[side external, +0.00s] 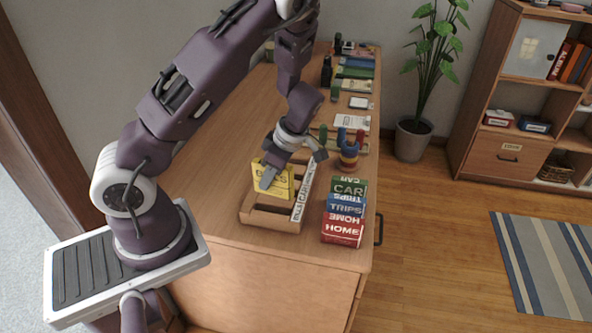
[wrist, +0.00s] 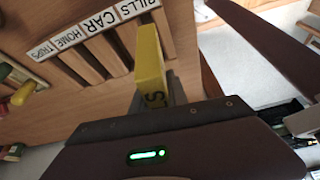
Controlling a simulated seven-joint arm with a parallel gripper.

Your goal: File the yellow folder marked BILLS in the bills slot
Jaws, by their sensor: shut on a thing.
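My gripper (side external: 270,176) is shut on the yellow folder (side external: 284,182), which also shows nearly edge-on in the wrist view (wrist: 151,62). The folder is upright at the wooden rack (side external: 270,224). Its dark lettering is partly covered by a finger. The rack's white label strip (wrist: 92,27) reads BILLS, CAR, HOME and TRIPS, with BILLS at the upper right end in the wrist view. The folder's far end overlaps the slots near the BILLS and CAR labels there. I cannot tell whether its lower edge is inside a slot.
Green CAR (side external: 348,188), blue TRIPS (side external: 346,207) and red HOME (side external: 342,230) folders stand right of the rack. More stationery lines the desk's right side. The desk's left part (side external: 215,150) is clear.

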